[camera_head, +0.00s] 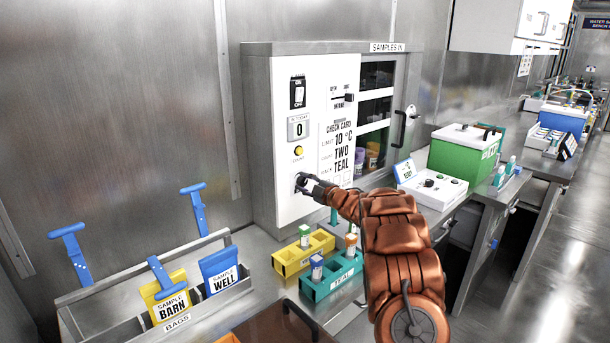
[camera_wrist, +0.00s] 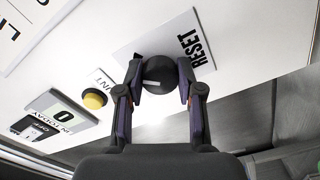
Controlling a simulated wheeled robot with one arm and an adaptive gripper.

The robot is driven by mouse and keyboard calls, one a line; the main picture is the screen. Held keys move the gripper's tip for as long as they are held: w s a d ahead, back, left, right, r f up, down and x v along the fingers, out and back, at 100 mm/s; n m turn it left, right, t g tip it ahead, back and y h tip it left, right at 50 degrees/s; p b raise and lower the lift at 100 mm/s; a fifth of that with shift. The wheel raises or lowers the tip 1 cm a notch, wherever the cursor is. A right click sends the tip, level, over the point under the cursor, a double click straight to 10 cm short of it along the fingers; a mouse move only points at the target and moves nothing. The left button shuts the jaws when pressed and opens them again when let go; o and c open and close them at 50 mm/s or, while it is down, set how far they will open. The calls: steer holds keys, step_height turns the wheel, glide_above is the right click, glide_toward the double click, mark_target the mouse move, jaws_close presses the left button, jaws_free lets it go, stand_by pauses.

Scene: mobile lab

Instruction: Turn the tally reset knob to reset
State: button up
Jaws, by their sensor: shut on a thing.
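The tally reset knob (camera_wrist: 160,70) is a dark round knob on a white plate of the cabinet's front panel (camera_head: 285,85). In the wrist view the word RESET (camera_wrist: 195,45) is printed beside it. My gripper (camera_wrist: 161,80) has one finger on each side of the knob and is shut on it. In the head view my gripper (camera_head: 308,184) is at the lower left of the panel and hides the knob. The tally display (camera_head: 299,129) reads 0; it also shows in the wrist view (camera_wrist: 62,114). A yellow button (camera_head: 298,151) sits below the display.
A rocker switch (camera_head: 298,92) is above the display. Below the panel stand a yellow rack (camera_head: 290,262) and a teal rack (camera_head: 335,282) with vials. A bag holder (camera_head: 130,264) with blue-handled tools is at left. A white control box (camera_head: 432,187) stands right of my arm.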

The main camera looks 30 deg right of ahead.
mark_target(301, 153)
steer(key=m+p, duration=0.2)
steer(key=shift+r+m+p, duration=0.15)
steer(key=shift+m+p, duration=0.15)
steer(key=shift+m, duration=0.1)
steer(key=shift+m+p, duration=0.5)
steer(key=shift+m, duration=0.2)
steer(key=shift+f, duration=0.2)
steer(key=o, duration=1.2)
steer(key=shift+c, duration=0.2)
steer(key=shift+r, duration=0.1)
step_height(301, 153, up, 10)
steer(key=shift+f, duration=0.1)
